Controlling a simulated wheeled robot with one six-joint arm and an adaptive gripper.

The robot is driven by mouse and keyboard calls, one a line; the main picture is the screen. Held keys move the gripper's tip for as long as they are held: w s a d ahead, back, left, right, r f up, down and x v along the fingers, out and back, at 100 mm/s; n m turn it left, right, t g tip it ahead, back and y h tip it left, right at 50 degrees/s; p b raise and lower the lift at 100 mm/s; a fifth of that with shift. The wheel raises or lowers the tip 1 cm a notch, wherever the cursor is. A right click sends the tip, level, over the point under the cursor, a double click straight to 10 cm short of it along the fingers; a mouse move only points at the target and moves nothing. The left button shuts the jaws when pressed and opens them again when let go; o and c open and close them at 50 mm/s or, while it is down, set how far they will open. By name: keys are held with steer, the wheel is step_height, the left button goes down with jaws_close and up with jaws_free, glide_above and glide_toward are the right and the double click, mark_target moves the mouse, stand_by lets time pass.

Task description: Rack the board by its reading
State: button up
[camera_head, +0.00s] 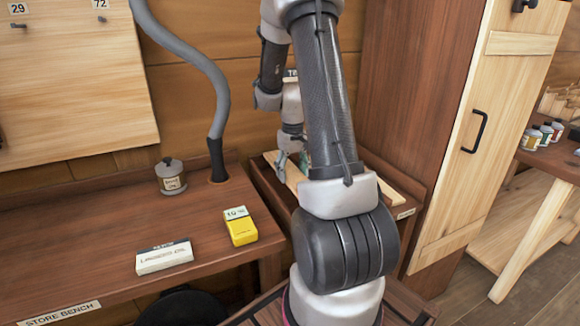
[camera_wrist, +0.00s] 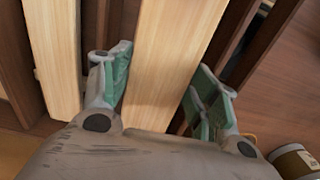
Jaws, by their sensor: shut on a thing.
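A pale wooden board (camera_wrist: 178,30) runs between the two green-padded fingers of my gripper (camera_wrist: 160,88) in the wrist view. My gripper is shut on this board. A second pale board (camera_wrist: 56,55) lies to its left, apart from it, with dark slats between. In the head view my gripper (camera_head: 293,160) is low over a dark wooden stand with pale boards (camera_head: 284,172), and my arm hides part of it. A yellow meter (camera_head: 242,231) lies on the store bench; its display seems to read "10 %".
The store bench (camera_head: 85,235) also carries a grey tin (camera_head: 171,177) and a white block marked linseed oil (camera_head: 165,258). A grey hose (camera_head: 200,65) rises behind. A pale door (camera_head: 485,130) and a side table with small jars (camera_head: 545,135) stand right.

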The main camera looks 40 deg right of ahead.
mark_target(292, 197)
steer(key=shift+f, duration=3.4)
steer(key=shift+f, duration=0.35)
steer(key=o, duration=1.2)
step_height(292, 197, up, 12)
steer(key=shift+s, duration=0.1)
